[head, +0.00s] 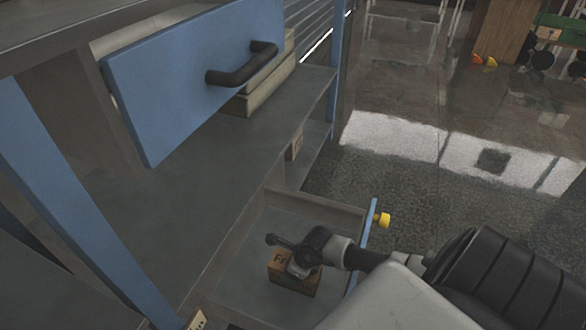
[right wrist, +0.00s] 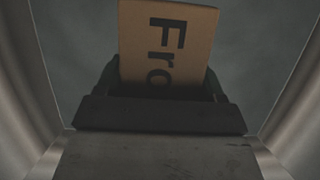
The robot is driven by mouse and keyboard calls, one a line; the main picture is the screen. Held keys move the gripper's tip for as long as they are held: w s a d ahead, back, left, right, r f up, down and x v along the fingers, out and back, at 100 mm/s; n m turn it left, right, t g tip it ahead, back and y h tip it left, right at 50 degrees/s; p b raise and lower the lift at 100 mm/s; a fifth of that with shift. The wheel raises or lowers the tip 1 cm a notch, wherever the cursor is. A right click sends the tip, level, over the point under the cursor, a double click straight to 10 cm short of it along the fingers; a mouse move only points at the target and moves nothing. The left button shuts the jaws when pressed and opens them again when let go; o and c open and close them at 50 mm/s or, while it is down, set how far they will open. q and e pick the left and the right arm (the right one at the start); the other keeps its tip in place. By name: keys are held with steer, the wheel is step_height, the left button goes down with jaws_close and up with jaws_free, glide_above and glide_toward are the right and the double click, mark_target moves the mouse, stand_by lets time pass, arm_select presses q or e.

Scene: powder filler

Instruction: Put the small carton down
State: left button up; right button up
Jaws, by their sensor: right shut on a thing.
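The small carton (head: 281,277) is brown cardboard with dark lettering. It is inside the open lower drawer (head: 240,270), at or just above its grey floor; I cannot tell whether it touches. My right gripper (head: 304,262) is over the carton and shut on it. In the right wrist view the carton (right wrist: 168,42) sits between the fingers of my right gripper (right wrist: 160,88), with part of its printed word showing. The gripper hides some of the carton. My left gripper is not in view.
The drawer's blue front has a yellow knob (head: 382,219). Above, a blue drawer front with a black handle (head: 243,65) stands out over a grey shelf (head: 200,165). Light boxes (head: 262,88) lie behind it. A blue post (head: 75,205) is at left. The drawer floor around the carton looks clear.

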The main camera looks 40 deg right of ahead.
steer(key=o, duration=1.2)
